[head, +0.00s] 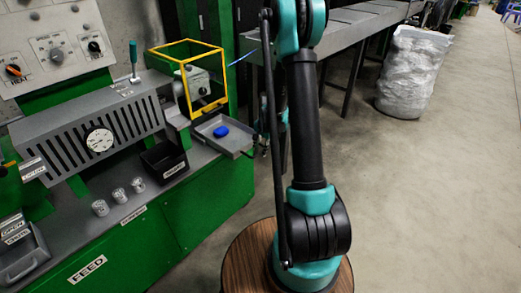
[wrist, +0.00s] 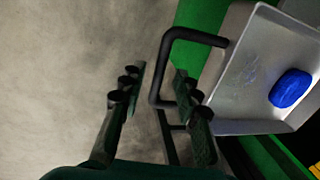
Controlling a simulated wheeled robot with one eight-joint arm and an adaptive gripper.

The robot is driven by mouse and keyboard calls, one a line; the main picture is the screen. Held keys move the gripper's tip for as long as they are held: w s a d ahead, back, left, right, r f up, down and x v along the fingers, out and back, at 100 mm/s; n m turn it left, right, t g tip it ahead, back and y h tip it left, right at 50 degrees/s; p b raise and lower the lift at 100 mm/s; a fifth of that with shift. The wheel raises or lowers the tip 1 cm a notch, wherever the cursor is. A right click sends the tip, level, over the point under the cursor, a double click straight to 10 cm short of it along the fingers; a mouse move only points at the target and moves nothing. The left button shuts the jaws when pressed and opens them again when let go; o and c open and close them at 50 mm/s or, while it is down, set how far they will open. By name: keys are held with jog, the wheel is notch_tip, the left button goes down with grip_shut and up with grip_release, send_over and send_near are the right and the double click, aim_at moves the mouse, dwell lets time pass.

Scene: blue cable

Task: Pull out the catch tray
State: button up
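The catch tray (head: 234,143) is a shallow grey metal tray jutting from the green machine below the yellow-framed box. In the wrist view the tray (wrist: 238,112) fills the right side, with a black U-shaped handle (wrist: 160,70) on its left edge. A blue lump (wrist: 290,88) lies in the tray and also shows in the head view (head: 221,132). My gripper (wrist: 158,84) is open, with the handle's outer bar between its fingers in the picture. I see a gap on the left finger's side; contact with the right finger is unclear. In the head view my gripper is mostly hidden beside the tray.
The yellow-framed box (head: 187,73) stands above the tray. A black bin (head: 165,160) and several small metal cylinders (head: 119,195) sit on the machine's ledge to the left. Bare concrete floor (head: 420,190) is open to the right. A wrapped bundle (head: 410,70) stands farther back.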

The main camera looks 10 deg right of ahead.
notch_tip(320, 180, up, 12)
jog(key=s+d, duration=0.1)
jog(key=shift+s+d, duration=0.2)
jog(key=shift+s, duration=0.2)
jog(key=shift+f, duration=0.1)
jog(key=s+a+n+t, duration=0.1)
jog(key=s+n, duration=0.4)
jog(key=s, duration=0.8)
jog(key=s+a+r+n+t+h, duration=0.1)
jog(key=s+n, duration=0.4)
jog(key=s, duration=0.9)
jog(key=shift+a+n+t, duration=0.3)
jog(key=shift+a, duration=0.05)
